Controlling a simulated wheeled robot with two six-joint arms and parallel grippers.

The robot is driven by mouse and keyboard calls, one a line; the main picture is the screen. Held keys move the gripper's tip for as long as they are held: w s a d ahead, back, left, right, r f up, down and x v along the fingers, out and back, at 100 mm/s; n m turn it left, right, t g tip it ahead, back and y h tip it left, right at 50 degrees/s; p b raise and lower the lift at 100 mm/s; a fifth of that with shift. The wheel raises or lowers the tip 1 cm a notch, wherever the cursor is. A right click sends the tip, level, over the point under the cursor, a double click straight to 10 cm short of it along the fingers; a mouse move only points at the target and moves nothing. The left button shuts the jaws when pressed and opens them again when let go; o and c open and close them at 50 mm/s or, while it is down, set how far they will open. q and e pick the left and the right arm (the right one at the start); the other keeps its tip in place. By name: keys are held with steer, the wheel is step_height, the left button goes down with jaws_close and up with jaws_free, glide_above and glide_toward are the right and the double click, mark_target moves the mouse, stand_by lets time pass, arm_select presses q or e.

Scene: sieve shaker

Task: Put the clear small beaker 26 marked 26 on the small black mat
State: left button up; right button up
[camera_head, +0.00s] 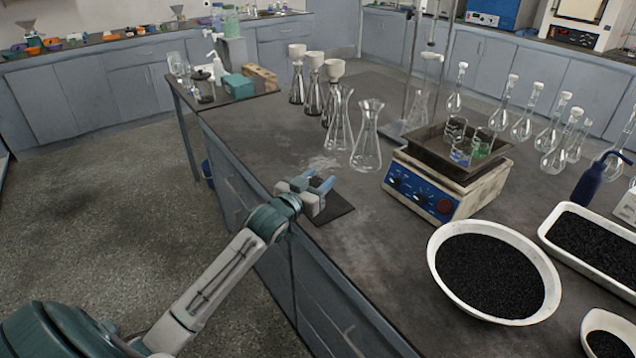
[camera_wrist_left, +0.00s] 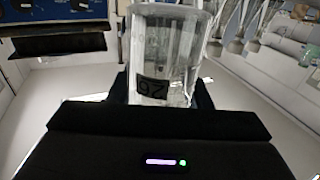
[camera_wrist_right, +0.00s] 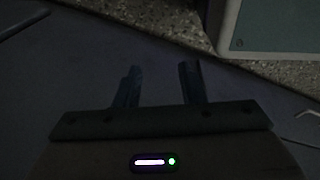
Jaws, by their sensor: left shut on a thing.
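My left gripper (camera_head: 319,181) is shut on the clear small beaker 26 (camera_wrist_left: 170,55). The left wrist view shows the beaker between the fingers, with its dark label marked 26 facing the camera. In the head view the beaker is too faint to make out. The small black mat (camera_head: 338,213) lies near the bench's left edge, with the left gripper above its back part and covering some of it. I cannot tell whether the beaker touches the mat. My right gripper (camera_wrist_right: 160,88) is open and empty in the right wrist view; the head view does not show it.
Clear flasks (camera_head: 367,140) stand behind the mat. A blue-fronted shaker (camera_head: 420,192) with a dark tray holding small beakers (camera_head: 482,142) is to the right. A white bowl of black grains (camera_head: 440,262) stands at front right. Bare bench lies between mat and bowl.

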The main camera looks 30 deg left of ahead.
mark_target(318, 184)
arm_select(q)
steer(key=w+a, duration=0.1)
steer(key=w, duration=0.1)
steer(key=shift+w+a+f, duration=0.1)
steer(key=shift+w+a, duration=0.3)
step_height(318, 184, down, 3)
steer(key=shift+f, duration=0.35)
arm_select(e)
steer(key=shift+s+d+f, duration=0.1)
steer(key=shift+s+f, duration=0.5)
steer(key=shift+f, duration=0.1)
arm_select(q)
steer(key=o, duration=1)
arm_select(e)
steer(key=shift+w+r, duration=0.4)
steer(key=shift+w, duration=0.15)
arm_select(q)
steer(key=shift+r, duration=0.1)
